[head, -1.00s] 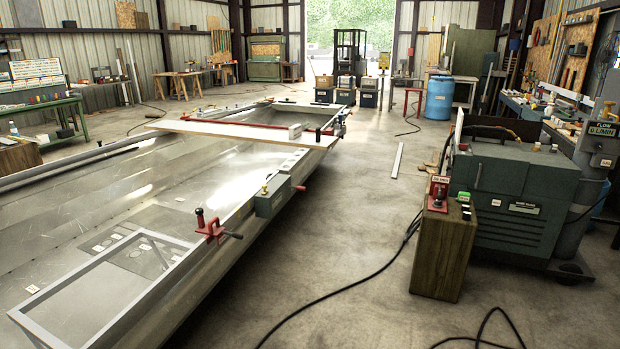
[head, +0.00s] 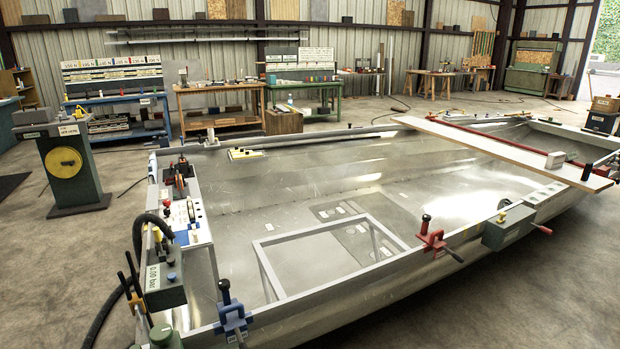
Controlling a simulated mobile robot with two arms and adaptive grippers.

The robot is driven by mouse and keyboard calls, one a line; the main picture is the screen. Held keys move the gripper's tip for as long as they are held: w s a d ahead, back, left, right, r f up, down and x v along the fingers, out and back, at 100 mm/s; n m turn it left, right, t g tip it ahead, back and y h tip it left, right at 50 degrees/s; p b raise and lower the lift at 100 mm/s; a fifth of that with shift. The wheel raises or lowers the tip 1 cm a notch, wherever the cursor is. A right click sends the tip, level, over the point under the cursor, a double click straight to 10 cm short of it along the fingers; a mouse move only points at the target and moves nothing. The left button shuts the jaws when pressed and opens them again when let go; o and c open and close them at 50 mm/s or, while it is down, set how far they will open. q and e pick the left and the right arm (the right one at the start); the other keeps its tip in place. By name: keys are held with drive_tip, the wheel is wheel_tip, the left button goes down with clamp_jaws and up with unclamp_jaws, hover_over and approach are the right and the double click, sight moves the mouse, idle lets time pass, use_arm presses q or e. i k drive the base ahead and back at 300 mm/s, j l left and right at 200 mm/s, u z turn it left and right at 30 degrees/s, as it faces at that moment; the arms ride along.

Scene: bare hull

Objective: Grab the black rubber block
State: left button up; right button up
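I cannot pick out the black rubber block with certainty. A small dark upright piece (head: 587,171) shows at the near end of the plank across the hull, but it is too small to tell what it is. The open metal hull (head: 330,325) fills the middle of the view, with clamps and tools along its rim. Neither of my grippers is in view.
A red clamp (head: 432,238) and a blue clamp (head: 232,318) sit on the near rim. A grey-green gauge box (head: 165,285) stands at the left corner. A pedestal with a yellow disc (head: 68,165) stands at left. Workbenches (head: 215,105) line the back wall. Concrete floor is open at lower right.

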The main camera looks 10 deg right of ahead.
sight(586, 173)
drive_tip(key=i+l+u, duration=0.1)
drive_tip(key=l+u, duration=0.7)
drive_tip(key=l, duration=2)
drive_tip(key=l+u, duration=0.2)
drive_tip(key=l, duration=0.85)
drive_tip(key=l+u, duration=0.2)
drive_tip(key=l, duration=0.85)
drive_tip(key=l+u, duration=0.2)
drive_tip(key=l, duration=0.85)
drive_tip(key=l+z, duration=0.3)
drive_tip(key=l, duration=0.65)
drive_tip(key=l+z, duration=0.25)
drive_tip(key=l, duration=0.7)
drive_tip(key=i+l+z, duration=0.1)
drive_tip(key=l+z, duration=0.2)
drive_tip(key=l, duration=0.65)
drive_tip(key=l+u, duration=0.15)
drive_tip(key=l, duration=0.75)
drive_tip(key=k+l+u, duration=0.15)
drive_tip(key=l, duration=0.75)
drive_tip(key=l+z, duration=0.2)
drive_tip(key=z, duration=0.15)
drive_tip(key=i+l+z, duration=0.1)
drive_tip(key=l+z, duration=0.35)
drive_tip(key=z, duration=0.25)
drive_tip(key=i+j, duration=0.05)
